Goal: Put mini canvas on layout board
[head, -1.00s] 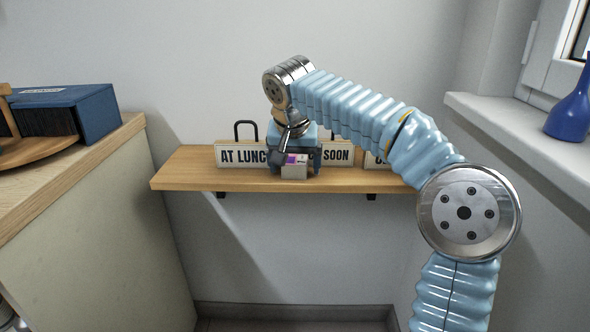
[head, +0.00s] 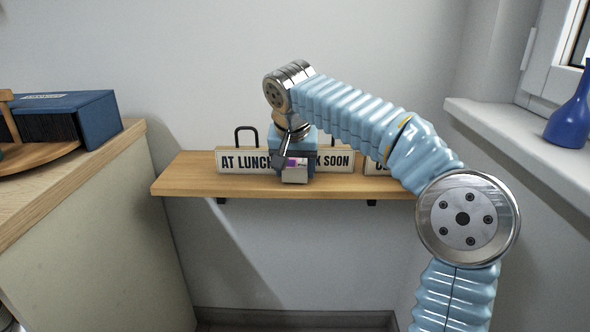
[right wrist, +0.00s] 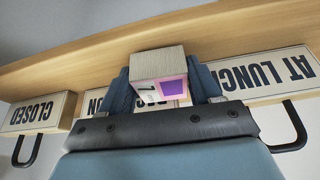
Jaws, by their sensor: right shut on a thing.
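The mini canvas (head: 295,176) is a small pale block with a purple and pink printed face, at the shelf's middle. It also shows in the right wrist view (right wrist: 158,66), between the dark blue fingers. My right gripper (head: 288,163) is shut on it, reaching down in front of the signs. In the right wrist view my right gripper (right wrist: 163,88) has one finger on each side of the canvas. I cannot tell if the canvas still touches the shelf. My left gripper is not in view. I cannot make out a layout board in these frames.
The wooden shelf (head: 185,178) carries an AT LUNCH sign (head: 235,161) and a CLOSED sign (right wrist: 42,112) behind the gripper. A wooden-topped cabinet (head: 110,210) at left holds a blue box (head: 95,118). A blue vase (head: 570,125) stands on the right windowsill.

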